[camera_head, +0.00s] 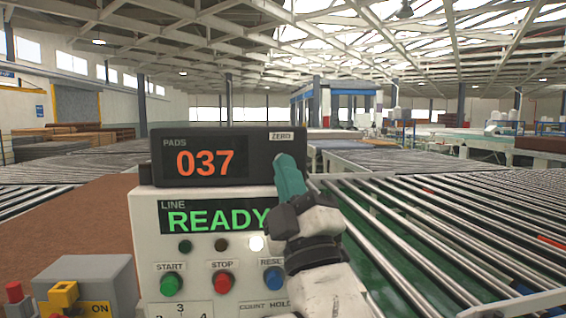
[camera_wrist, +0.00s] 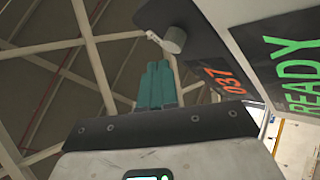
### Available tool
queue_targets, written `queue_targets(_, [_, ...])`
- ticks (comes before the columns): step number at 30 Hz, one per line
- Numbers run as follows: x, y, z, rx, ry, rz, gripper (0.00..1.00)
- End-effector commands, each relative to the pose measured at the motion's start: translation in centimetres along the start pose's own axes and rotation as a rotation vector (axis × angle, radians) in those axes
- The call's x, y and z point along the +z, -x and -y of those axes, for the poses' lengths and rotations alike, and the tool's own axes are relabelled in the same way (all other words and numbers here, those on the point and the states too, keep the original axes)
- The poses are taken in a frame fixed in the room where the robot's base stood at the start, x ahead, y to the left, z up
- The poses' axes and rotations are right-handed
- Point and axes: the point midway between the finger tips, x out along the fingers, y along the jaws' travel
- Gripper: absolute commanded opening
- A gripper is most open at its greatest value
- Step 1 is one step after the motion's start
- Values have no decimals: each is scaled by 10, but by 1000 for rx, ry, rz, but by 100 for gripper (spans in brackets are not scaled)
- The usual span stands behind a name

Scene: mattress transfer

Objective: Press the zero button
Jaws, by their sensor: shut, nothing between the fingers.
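The dark counter box (camera_head: 228,157) reads PADS 037 in orange. A ZERO label (camera_head: 281,136) sits at its upper right. My gripper (camera_head: 283,160) is shut and empty, its teal fingers just below that label and in front of the box's right end. The zero button is hidden behind the fingers in the head view. In the wrist view a grey round button (camera_wrist: 174,40) stands out from the dark box (camera_wrist: 205,50). My teal fingertips (camera_wrist: 158,67) appear just below and slightly left of it; I cannot tell whether they touch it.
Below the counter, a white panel (camera_head: 150,235) shows READY, with a green START button (camera_head: 170,285), a red STOP button (camera_head: 222,283) and a blue button (camera_head: 273,279). Roller conveyors (camera_head: 450,225) run at right. A grey box (camera_head: 95,280) stands front left.

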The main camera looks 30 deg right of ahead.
Motion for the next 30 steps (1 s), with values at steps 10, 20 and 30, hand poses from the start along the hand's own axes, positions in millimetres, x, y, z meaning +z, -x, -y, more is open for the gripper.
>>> queue_targets(10, [0, 0, 0, 0, 0, 0, 0])
queue_targets(20, [3, -5, 3, 0, 0, 0, 0])
queue_targets(30, [4, -6, 4, 0, 0, 0, 0])
